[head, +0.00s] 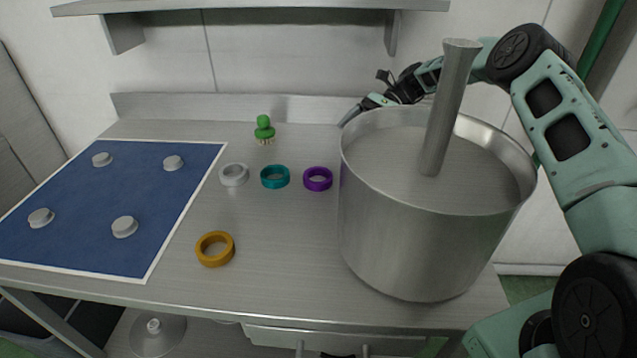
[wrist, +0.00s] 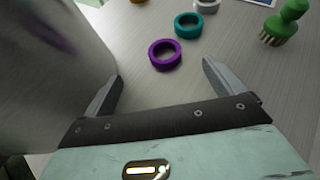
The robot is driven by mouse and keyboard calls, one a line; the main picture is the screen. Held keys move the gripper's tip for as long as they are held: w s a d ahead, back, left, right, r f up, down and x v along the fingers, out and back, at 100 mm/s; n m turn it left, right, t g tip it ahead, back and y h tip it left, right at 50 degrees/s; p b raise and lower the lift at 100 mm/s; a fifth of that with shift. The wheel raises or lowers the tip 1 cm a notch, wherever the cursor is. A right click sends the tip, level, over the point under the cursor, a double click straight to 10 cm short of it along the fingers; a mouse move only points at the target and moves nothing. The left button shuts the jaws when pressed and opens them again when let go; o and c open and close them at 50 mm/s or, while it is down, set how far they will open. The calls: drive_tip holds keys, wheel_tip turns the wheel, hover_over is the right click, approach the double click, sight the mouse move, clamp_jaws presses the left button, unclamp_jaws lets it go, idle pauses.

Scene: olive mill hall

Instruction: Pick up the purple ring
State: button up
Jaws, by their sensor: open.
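The purple ring (head: 317,179) lies flat on the steel table, just left of the large steel pot. In the wrist view the purple ring (wrist: 165,54) lies beyond my fingertips, roughly between their lines. My gripper (wrist: 161,72) is open and empty, with its two fingers spread apart. In the head view my gripper (head: 352,115) is behind the pot's left rim, and the pot hides part of it.
The steel pot (head: 425,240) with an upright rod (head: 448,110) stands close right. A teal ring (head: 275,177), a white ring (head: 234,175), an orange ring (head: 215,249) and a green brush (head: 264,130) are nearby. A blue mat (head: 95,215) with several grey knobs lies left. A shelf (head: 250,6) hangs above.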

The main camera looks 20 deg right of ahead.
drive_tip(key=m+y, duration=0.1)
drive_tip(key=m, duration=0.1)
approach(325, 173)
drive_tip(key=shift+n+t, duration=0.3)
drive_tip(key=shift+t, duration=0.1)
drive_tip(key=p+x, duration=0.1)
drive_tip(key=x, duration=0.2)
drive_tip(key=p+x, duration=0.1)
drive_tip(key=x, duration=0.2)
drive_tip(key=s+r+p+x, duration=0.1)
drive_tip(key=x, duration=0.3)
drive_tip(key=shift+a, duration=0.1)
drive_tip(key=c, duration=1.2)
